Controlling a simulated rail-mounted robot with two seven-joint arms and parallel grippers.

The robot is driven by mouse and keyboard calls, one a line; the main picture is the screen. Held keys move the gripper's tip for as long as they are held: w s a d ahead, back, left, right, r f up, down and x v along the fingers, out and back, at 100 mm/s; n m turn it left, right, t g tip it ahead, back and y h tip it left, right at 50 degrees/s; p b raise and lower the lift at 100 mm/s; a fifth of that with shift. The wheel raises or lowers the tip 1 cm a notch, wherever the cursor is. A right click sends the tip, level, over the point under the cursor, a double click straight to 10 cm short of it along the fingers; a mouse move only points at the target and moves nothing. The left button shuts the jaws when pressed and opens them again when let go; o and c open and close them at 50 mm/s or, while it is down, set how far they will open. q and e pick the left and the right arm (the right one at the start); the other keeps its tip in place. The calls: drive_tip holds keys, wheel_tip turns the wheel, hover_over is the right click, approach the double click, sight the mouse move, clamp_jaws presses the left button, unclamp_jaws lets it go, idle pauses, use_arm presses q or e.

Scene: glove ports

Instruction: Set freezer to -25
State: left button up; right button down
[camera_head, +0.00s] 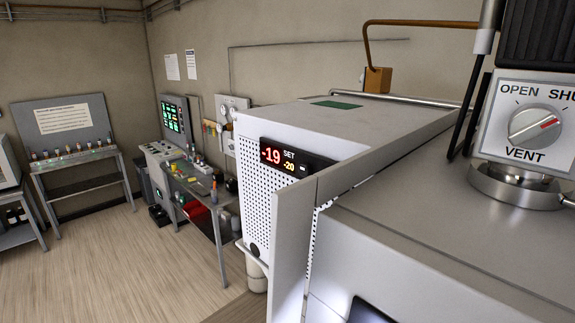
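The freezer (330,130) is a pale box with a perforated front in the middle of the head view. Its dark display (284,158) shows -19 in large red digits, and SET with -20 in smaller characters beside it. A small light mark shows at the display's right end. A grey upright panel (290,245) stands in front of the freezer and hides the lower right of its front. No set buttons can be made out. Neither of my grippers is in view.
A grey cabinet (450,225) fills the right foreground. Above it is a knob plate (535,125) marked OPEN, SHU and VENT. A tool bench (200,190) and a rack (75,160) stand at the left. The wooden floor (120,260) at lower left is clear.

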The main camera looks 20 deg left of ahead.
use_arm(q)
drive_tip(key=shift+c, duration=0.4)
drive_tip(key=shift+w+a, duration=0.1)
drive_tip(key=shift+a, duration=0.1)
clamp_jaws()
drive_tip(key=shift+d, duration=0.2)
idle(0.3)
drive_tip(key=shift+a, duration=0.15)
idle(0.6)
